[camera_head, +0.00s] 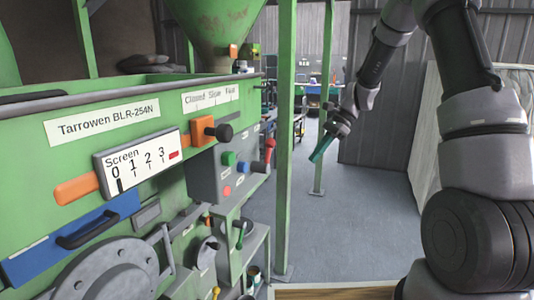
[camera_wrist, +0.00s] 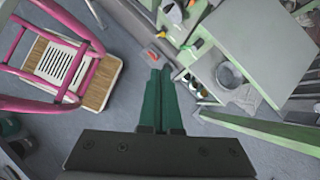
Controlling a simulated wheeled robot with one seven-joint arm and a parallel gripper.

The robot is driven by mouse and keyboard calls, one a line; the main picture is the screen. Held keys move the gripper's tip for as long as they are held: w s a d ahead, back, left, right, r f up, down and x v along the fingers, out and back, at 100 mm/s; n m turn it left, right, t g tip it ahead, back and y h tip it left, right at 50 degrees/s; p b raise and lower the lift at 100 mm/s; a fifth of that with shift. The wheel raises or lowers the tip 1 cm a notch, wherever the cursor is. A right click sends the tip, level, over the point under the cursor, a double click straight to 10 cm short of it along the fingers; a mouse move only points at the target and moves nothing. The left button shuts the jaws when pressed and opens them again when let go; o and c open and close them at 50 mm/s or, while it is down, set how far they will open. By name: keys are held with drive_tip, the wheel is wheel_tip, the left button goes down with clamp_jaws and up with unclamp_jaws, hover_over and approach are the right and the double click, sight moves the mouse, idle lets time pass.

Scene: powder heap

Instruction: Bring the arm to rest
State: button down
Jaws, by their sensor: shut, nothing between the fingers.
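My gripper (camera_head: 322,148) hangs at the end of my arm in the head view, to the right of the green post and clear of the machine. Its two green fingers also show in the wrist view (camera_wrist: 160,100), lying side by side. The gripper is shut with nothing between the fingers. My arm reaches in from the upper right of the head view, bent, with the gripper pointing down and to the left. Nothing touches the fingers in either view.
A green machine (camera_head: 60,160) with an orange screen lever (camera_head: 76,190) and a control box (camera_head: 212,178) fills the left. A green post (camera_head: 286,120) stands between it and my gripper. A pink-framed chair (camera_wrist: 75,40) shows in the wrist view. The grey floor (camera_head: 350,225) below is clear.

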drive_tip(key=s+d+r+n+t+h, duration=0.1)
drive_tip(key=s+d+r+n+t, duration=0.1)
drive_tip(key=s+r, duration=0.4)
drive_tip(key=s+d+r+n+t+h, duration=0.2)
drive_tip(key=s+r+n, duration=0.15)
drive_tip(key=r, duration=0.45)
drive_tip(key=s+d+r+n+t+h, duration=0.1)
drive_tip(key=s+d+r+n+t, duration=0.1)
drive_tip(key=s, duration=0.5)
drive_tip(key=s+d+r+n+t+h, duration=0.1)
drive_tip(key=s+d+r+n+t, duration=0.1)
drive_tip(key=s+r, duration=0.3)
drive_tip(key=s+d+t, duration=0.1)
drive_tip(key=s, duration=0.2)
drive_tip(key=shift+n, duration=0.35)
